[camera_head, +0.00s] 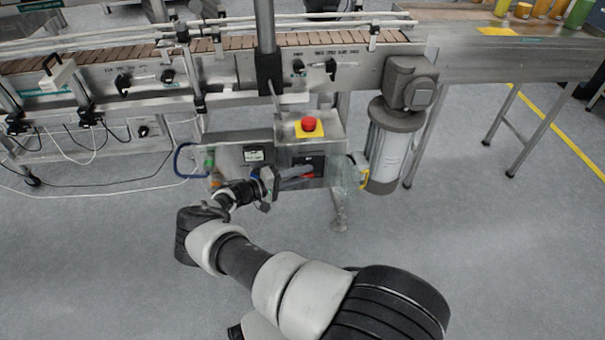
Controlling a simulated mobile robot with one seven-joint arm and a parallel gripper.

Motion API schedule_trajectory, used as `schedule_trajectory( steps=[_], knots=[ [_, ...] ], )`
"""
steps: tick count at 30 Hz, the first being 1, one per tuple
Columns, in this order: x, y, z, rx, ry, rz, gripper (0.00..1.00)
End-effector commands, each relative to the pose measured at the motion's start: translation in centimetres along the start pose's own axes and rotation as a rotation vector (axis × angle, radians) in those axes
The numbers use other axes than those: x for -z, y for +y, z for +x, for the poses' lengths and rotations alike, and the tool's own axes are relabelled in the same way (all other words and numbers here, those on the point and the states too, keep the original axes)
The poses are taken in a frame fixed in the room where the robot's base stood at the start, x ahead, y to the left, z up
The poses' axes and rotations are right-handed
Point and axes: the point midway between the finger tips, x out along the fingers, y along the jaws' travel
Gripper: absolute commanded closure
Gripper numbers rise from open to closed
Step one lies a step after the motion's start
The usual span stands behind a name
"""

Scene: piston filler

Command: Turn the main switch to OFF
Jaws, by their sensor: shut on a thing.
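The main switch (310,173) is a dark and red unit on the front of the grey metal control box (338,130) below the conveyor. My gripper (287,175) reaches in from the left and is shut at the switch, with its fingers covering much of the handle. The handle's exact angle and its ON/OFF markings are hidden or too small to read. A red emergency stop button (308,124) on a yellow plate sits on top of the box, just above the switch.
A small display (254,155) sits on the panel left of the switch. A white motor cylinder (388,155) stands right of the box. The conveyor (225,70) runs above. Cables (90,150) hang at the left. The grey floor in front is clear.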

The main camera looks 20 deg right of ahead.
Motion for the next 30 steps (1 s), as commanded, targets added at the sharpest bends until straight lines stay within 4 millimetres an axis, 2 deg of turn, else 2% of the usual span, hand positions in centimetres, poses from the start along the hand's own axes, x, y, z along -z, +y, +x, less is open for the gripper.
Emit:
schedule_trajectory(
  steps=[10,26,27,30],
  knots=[
    [-0.21,-0.42,0.25,-0.126,-0.005,-0.054,0.94],
    [-0.25,-0.38,0.28,-0.148,-0.007,-0.063,0.94],
    [-0.25,-0.38,0.29,-0.148,-0.007,-0.063,0.69],
    [-0.22,-0.38,0.27,-0.148,-0.006,-0.063,0.54]
  ],
)
